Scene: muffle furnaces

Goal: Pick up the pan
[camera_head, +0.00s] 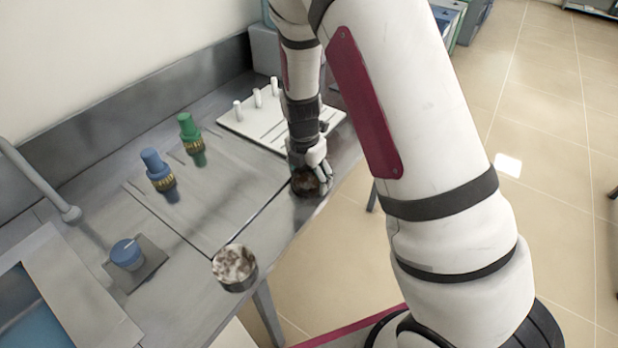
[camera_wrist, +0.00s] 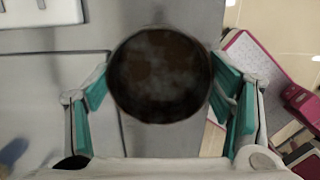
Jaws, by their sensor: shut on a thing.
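A round, dark brown pan (camera_wrist: 158,78) sits between the teal-padded fingers of my gripper (camera_wrist: 160,92) in the wrist view. The pads press against its left and right sides. In the head view my gripper (camera_head: 314,172) reaches down over the pan (camera_head: 303,183) near the bench's front edge and hides part of it. Whether the pan touches the bench or is just clear of it cannot be told. A second round pan with a mottled whitish inside (camera_head: 235,265) stands apart at the lower edge of the bench.
A white board with pegs (camera_head: 240,122) lies behind my gripper. A green valve (camera_head: 189,128), a blue valve (camera_head: 155,168) and a blue knob (camera_head: 127,254) stand on the grey bench (camera_head: 215,205). Open tiled floor (camera_head: 545,150) lies to the right.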

